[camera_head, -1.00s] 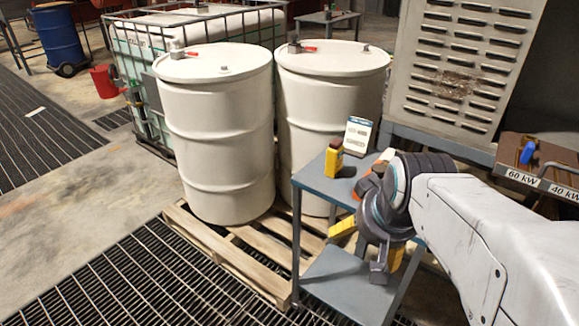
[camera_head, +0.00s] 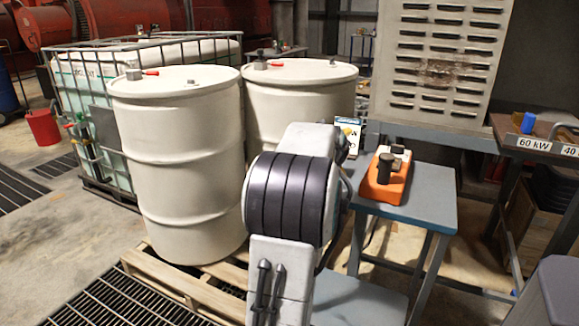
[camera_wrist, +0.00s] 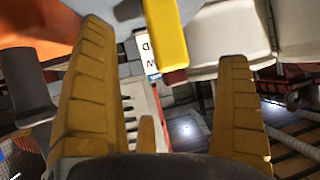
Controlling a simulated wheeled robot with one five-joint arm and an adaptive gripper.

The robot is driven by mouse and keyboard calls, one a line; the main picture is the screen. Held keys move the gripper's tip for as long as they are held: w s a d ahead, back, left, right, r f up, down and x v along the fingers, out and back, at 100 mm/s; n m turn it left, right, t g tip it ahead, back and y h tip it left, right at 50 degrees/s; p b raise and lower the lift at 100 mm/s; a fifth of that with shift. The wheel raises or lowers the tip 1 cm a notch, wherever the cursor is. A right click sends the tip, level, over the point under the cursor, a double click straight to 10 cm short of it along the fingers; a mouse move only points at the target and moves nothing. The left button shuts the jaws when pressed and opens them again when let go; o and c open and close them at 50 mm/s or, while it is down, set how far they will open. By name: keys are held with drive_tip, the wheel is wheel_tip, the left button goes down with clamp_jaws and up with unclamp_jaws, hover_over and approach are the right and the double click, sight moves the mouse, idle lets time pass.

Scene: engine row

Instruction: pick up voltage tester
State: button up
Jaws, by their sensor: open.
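The voltage tester (camera_wrist: 166,32), a yellow block with a dark red end, shows at the top of the wrist view. It lies between the lines of my two fingers, with gaps on both sides. My gripper (camera_wrist: 165,48) is open, its yellow ridged fingers spread wide, and holds nothing. How far the tester is beyond the fingertips is hard to tell. In the head view my arm hides the gripper and most or all of the tester, at the left part of the small blue-grey table (camera_head: 425,205).
An orange device (camera_head: 386,180) with a black knob stands on the table, right of my arm; its orange side (camera_wrist: 40,25) is close to my left finger. A small card (camera_head: 347,132) stands behind. White drums (camera_head: 180,150) on a pallet (camera_head: 160,280) stand left.

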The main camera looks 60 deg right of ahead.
drive_tip(key=shift+b+x, duration=1.2)
drive_tip(key=shift+x, duration=2.7)
drive_tip(key=shift+s, duration=0.1)
drive_tip(key=shift+c, duration=0.4)
drive_tip(key=c, duration=1.4)
drive_tip(key=shift+c, duration=0.2)
drive_tip(key=shift+r, duration=0.25)
